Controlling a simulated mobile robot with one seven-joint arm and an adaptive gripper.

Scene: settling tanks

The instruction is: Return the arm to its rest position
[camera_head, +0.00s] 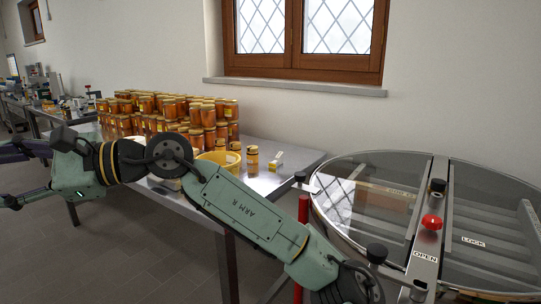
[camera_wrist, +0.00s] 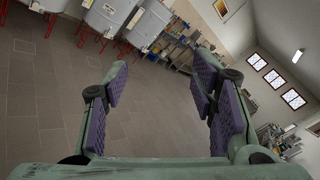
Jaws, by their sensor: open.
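My arm (camera_head: 235,205) is green and stretches across the head view from the lower right to the left edge. Its gripper (camera_head: 12,176) is at the far left, partly cut off by the picture edge. In the wrist view my gripper (camera_wrist: 160,85) shows two fingers with purple pads, spread wide apart. Nothing is between the fingers; the floor and a far wall show through the gap. The gripper is left of the steel table (camera_head: 300,158) and clear of the jars on it.
Several stacked honey jars (camera_head: 170,108), a yellow tub (camera_head: 222,158), a single jar (camera_head: 252,154) and a small yellow-and-white item (camera_head: 276,161) are on the table behind my arm. A round lidded tank (camera_head: 365,205) stands at right. The wrist view shows steel tanks (camera_wrist: 105,15) and open floor (camera_wrist: 45,90).

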